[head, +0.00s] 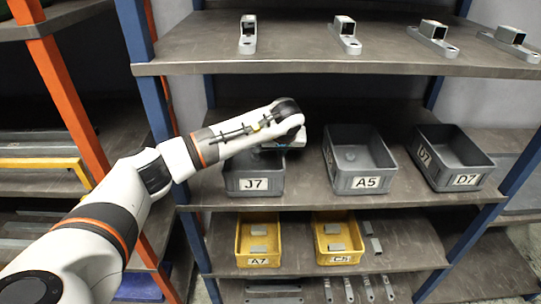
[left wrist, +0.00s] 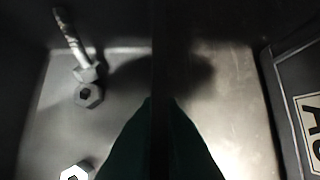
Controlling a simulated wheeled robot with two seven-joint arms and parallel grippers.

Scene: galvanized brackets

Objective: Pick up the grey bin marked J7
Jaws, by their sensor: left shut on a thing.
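The grey bin marked J7 (head: 272,184) stands on the middle shelf, left of the other grey bins. My left arm reaches over it from the left, and the wrist hides part of its rear and top. In the left wrist view, the dark fingers of my left gripper (left wrist: 162,103) are on both sides of the bin's right wall (left wrist: 161,50), shut on it. Inside the bin lie a bolt (left wrist: 72,40) and nuts (left wrist: 89,96). The bin appears to rest level on the shelf. My right gripper is not in view.
Grey bin A5 (head: 338,181) stands close to the right, also in the left wrist view (left wrist: 289,95). Grey bin D7 (head: 445,180) is farther right. Brackets sit on the shelf above (head: 290,45); yellow bins (head: 243,261) stand below. A blue post (head: 134,30) is at left.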

